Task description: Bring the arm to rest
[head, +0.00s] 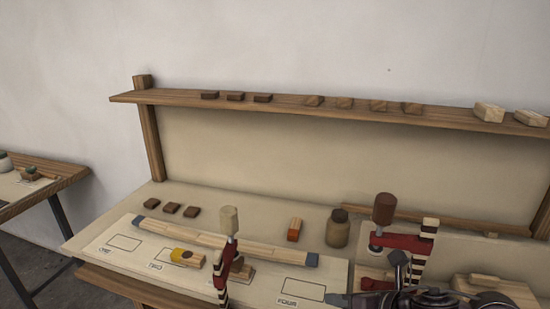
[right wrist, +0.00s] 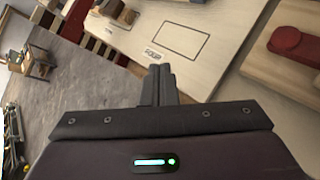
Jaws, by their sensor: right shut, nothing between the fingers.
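My right gripper (head: 338,299) shows at the bottom of the head view, low at the front of the workbench, near the printed outline marked FOUR (head: 302,289). In the right wrist view its two fingers (right wrist: 159,82) are together with nothing between them. They point toward the board (right wrist: 205,22) with the FOUR outline, which looks empty. I cannot tell the exact gap between the fingers and the board. My left gripper is in neither view.
A long batten (head: 220,238), a yellow-marked block (head: 187,258) and a brown jar (head: 338,230) lie or stand on the bench. A shelf (head: 290,106) with several blocks runs behind. Another table (head: 65,178) is left.

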